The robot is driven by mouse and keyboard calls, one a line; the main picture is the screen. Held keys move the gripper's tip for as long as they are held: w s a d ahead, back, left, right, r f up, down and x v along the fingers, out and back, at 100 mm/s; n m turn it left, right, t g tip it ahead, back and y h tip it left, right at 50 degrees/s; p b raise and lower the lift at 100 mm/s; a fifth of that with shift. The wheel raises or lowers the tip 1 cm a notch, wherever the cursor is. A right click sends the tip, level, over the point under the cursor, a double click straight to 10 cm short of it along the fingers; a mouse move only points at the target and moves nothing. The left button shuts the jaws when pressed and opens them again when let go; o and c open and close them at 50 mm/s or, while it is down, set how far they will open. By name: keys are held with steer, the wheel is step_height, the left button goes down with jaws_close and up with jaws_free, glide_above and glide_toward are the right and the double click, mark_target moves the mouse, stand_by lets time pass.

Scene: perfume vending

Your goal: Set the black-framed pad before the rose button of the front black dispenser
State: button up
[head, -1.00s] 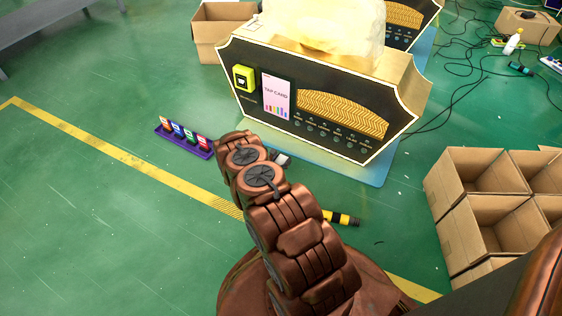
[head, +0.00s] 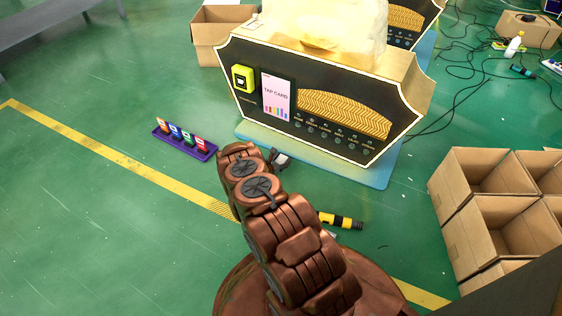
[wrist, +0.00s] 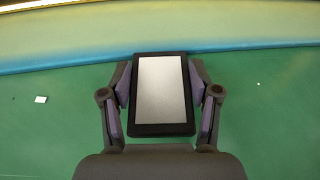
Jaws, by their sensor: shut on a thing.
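The front black dispenser (head: 310,110) stands on a blue-yellow base mat. It has a card screen, a gold patterned panel and a row of small buttons (head: 335,135) with labels too small to read, so I cannot tell which is rose. In the wrist view, my gripper (wrist: 160,92) is shut on the black-framed pad (wrist: 160,82), one finger on each long side. The pad's grey face is toward the camera, and its far end overlaps the mat's blue edge in the picture. In the head view my arm hides most of the gripper (head: 283,160) and the pad.
A purple rack (head: 184,146) with several coloured cards lies on the floor at left. A black-yellow cylinder (head: 341,220) lies right of my arm. Open cardboard boxes (head: 485,215) stand at right. The mat edge (head: 375,182) borders the dispenser. Green floor is free at left.

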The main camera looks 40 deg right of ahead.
steer(key=shift+f, duration=0.1)
steer(key=o, duration=1.1)
steer(key=shift+c, duration=0.2)
